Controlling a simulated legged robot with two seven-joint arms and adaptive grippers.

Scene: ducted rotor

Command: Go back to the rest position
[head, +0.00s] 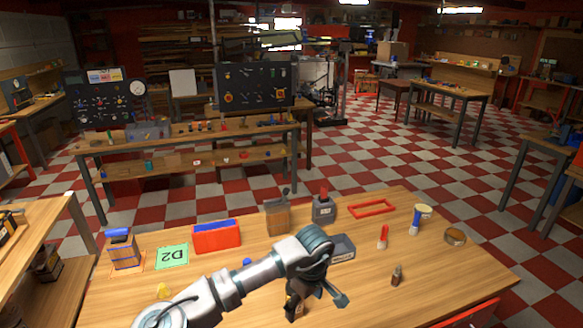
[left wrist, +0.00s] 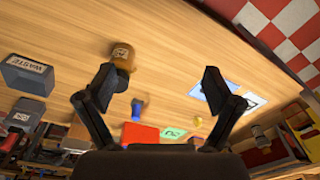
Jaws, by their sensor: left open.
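My left arm comes in from the bottom left in the head view, and its gripper (head: 318,298) hangs over the wooden table (head: 450,290). In the left wrist view the two dark fingers of this gripper (left wrist: 157,88) stand wide apart with nothing held between them. A brown round piece with a label (left wrist: 123,56) shows beside one finger, apparently on the table; in the head view the gripper partly hides that spot. My right gripper is in neither view.
A grey bin marked WASTE (left wrist: 27,74) stands close beside the gripper. A red bin (head: 216,238), a green D2 card (head: 172,257) and a blue-topped box (head: 124,252) lie left. The table's front right is mostly clear.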

